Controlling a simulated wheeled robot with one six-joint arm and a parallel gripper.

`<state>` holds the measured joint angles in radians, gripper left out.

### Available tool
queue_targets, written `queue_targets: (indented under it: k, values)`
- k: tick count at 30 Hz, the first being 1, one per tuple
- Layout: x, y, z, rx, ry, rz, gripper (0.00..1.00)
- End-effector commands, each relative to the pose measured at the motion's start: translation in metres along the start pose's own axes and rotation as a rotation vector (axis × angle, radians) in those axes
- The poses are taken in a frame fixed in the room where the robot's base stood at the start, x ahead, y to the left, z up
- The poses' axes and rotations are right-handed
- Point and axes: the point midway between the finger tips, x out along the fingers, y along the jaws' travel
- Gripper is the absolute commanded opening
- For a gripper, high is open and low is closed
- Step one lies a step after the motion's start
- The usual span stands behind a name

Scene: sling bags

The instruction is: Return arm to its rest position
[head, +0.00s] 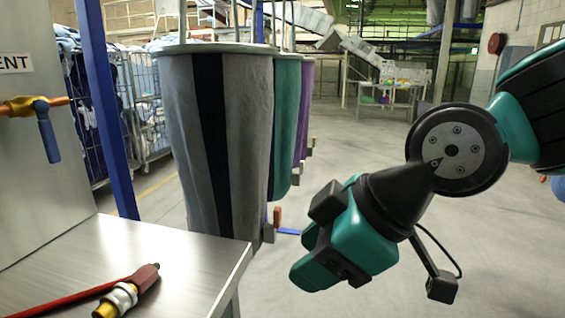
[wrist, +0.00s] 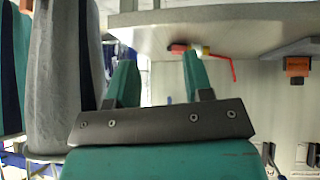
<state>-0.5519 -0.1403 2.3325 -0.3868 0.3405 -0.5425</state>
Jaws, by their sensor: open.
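My gripper (head: 309,255) is green and black, and in the head view it hangs in the air at right of centre, pointing down and left. It is to the right of the metal table and the grey bag. In the wrist view my gripper (wrist: 157,68) shows two green fingers spread apart with nothing between them. My arm reaches in from the right edge of the head view, bent at a round grey joint.
A grey sling bag with a dark stripe (head: 240,140) hangs close by, with teal (head: 286,130) and purple (head: 304,110) bags behind. A metal table (head: 190,255) holds a hose nozzle (head: 125,295). A blue post (head: 105,110) stands beside it.

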Motion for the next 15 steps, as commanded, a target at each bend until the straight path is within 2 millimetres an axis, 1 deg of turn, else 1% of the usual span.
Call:
queue_targets:
  k: [1,3,5,6,8,9,10,15]
  values:
    - [-0.01,-0.003,0.028,0.136,-0.064,-0.015,0.47]
    - [-0.021,-0.012,0.061,0.317,-0.15,-0.039,0.47]
    - [-0.03,-0.022,0.086,0.464,-0.219,-0.055,0.47]
    - [-0.037,-0.03,0.102,0.561,-0.267,-0.062,0.47]
    - [-0.046,-0.043,0.123,0.702,-0.336,-0.072,0.47]
    - [-0.051,-0.053,0.136,0.797,-0.383,-0.076,0.47]
    - [-0.063,-0.049,0.121,0.778,-0.375,-0.077,0.47]
    - [-0.095,-0.043,0.093,0.766,-0.373,-0.079,0.47]
